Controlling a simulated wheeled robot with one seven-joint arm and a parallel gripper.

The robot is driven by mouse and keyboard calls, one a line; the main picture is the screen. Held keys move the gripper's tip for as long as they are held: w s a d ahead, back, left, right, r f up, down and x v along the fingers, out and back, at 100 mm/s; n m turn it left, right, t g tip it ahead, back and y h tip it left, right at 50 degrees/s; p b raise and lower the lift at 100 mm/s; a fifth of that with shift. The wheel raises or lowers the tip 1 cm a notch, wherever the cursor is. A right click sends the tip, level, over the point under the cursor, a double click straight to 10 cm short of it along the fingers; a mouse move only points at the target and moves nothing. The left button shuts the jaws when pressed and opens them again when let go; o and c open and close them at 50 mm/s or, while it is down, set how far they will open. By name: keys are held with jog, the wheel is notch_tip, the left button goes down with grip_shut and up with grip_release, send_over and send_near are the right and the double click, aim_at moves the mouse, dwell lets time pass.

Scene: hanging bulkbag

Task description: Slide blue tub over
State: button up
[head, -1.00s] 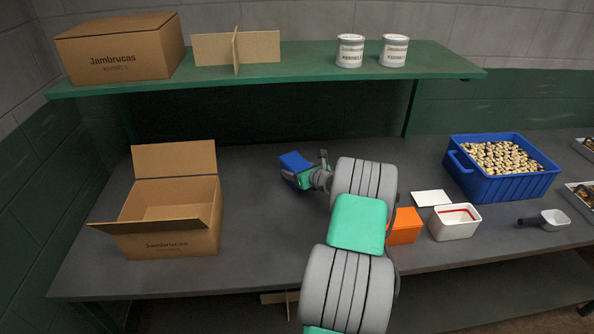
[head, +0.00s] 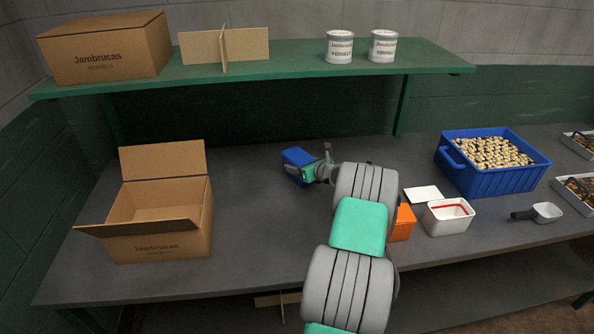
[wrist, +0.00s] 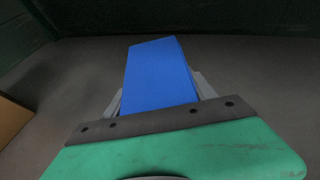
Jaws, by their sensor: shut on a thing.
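An open cardboard box (head: 160,243) stands left on the bench (head: 250,235). An orange box (head: 402,224), a white tub (head: 448,218) and a blue crate of kernels (head: 500,180) stand right. A green shelf (head: 285,70) hangs above. Bench between cardboard box and blue tub is clear.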

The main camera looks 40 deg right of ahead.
jog(key=shift+d, duration=0.4)
jog(key=o, duration=1.6)
jog(key=shift+s, duration=0.1)
jog(key=b+v, duration=0.1)
jog(key=v, duration=0.7)
